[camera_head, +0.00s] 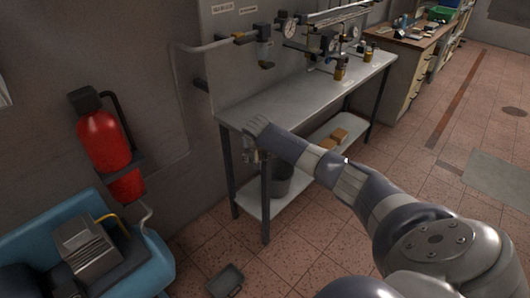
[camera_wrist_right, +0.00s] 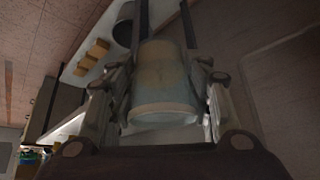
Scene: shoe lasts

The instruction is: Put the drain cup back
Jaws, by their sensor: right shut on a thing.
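My right arm reaches to the left front corner of the metal bench (camera_head: 305,95) in the head view. My right gripper (camera_head: 251,152) is just below the bench top there, small and partly hidden by its own wrist. In the right wrist view the gripper (camera_wrist_right: 163,70) is shut on the drain cup (camera_wrist_right: 163,85), a cloudy, pale round cup held between both fingers. The cup cannot be made out clearly in the head view. A filter unit (camera_head: 264,50) with a pipe hangs on the wall panel above the bench. My left gripper is not in view.
A grey bucket (camera_head: 284,183) and tan blocks (camera_head: 337,135) sit on the bench's lower shelf. A red fire extinguisher (camera_head: 101,141) hangs on the wall at left. A small dark tray (camera_head: 225,281) lies on the floor. Most of the bench top is clear.

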